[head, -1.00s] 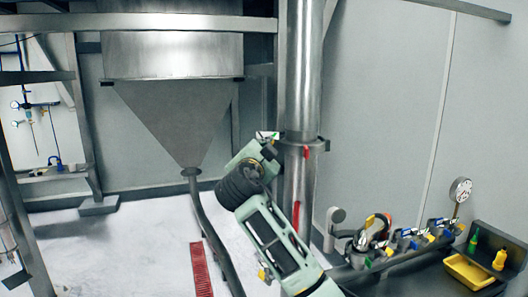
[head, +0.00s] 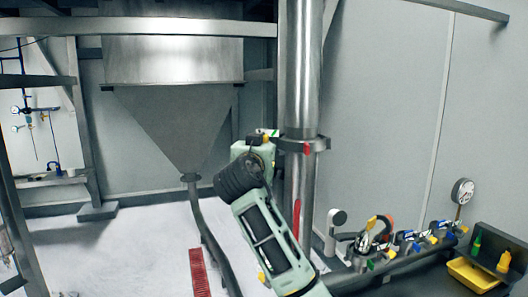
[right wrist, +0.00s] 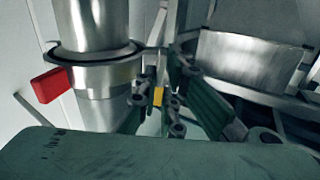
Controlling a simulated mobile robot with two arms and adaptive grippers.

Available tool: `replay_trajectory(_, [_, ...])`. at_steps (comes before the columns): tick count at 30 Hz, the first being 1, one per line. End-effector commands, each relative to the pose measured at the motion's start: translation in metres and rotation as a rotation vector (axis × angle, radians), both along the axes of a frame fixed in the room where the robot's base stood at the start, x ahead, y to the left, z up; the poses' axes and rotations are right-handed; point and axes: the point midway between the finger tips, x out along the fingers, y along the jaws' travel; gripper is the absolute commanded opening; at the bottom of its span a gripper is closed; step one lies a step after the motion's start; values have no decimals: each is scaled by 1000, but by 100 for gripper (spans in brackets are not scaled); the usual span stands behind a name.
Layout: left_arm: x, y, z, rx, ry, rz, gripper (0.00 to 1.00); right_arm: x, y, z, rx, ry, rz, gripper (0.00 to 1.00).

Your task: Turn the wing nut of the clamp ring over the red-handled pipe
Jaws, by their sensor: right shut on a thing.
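The clamp ring (head: 318,144) is a metal band around the steel vertical pipe (head: 301,75), with a red tab (head: 307,149) at its front. The ring also shows in the right wrist view (right wrist: 105,72), with the red tab (right wrist: 50,85) at left. A red handle (head: 296,218) is lower on the pipe. My right gripper (head: 268,136) is at the ring's left side. In the right wrist view its fingers (right wrist: 156,100) are closed at the ring's clamp end. The wing nut is mostly hidden between them. My left gripper is out of view.
A steel hopper (head: 175,120) hangs behind at left, with a dark hose (head: 210,235) below it. Valves (head: 405,240), a gauge (head: 462,191) and a yellow tray (head: 470,274) stand at lower right. A red grate (head: 199,273) lies on the floor.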

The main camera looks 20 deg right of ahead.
Motion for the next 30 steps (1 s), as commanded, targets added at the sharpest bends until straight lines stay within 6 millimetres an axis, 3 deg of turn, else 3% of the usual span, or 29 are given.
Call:
replay_trajectory(18, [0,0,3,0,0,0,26,0,0,0,-491,264,1,0])
replay_trajectory(30, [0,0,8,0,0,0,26,0,0,0,-670,359,1,0])
